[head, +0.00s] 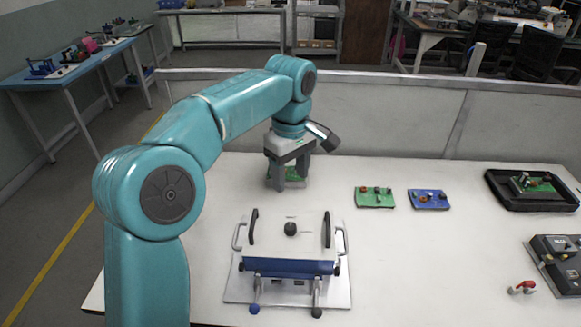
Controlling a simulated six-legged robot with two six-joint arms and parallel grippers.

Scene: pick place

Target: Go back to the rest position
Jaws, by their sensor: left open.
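My left gripper (289,180) points down at the back left of the white table (420,270). My teal left arm rises from the lower left and bends over the table to this spot. My right gripper is not in view.
A white fixture with a blue bar (290,267) and black handles stands in front of the gripper. A green board (375,197) and a blue board (429,199) lie to the right. A black tray (499,199) holds another green board. A low partition (400,115) stands behind the table.

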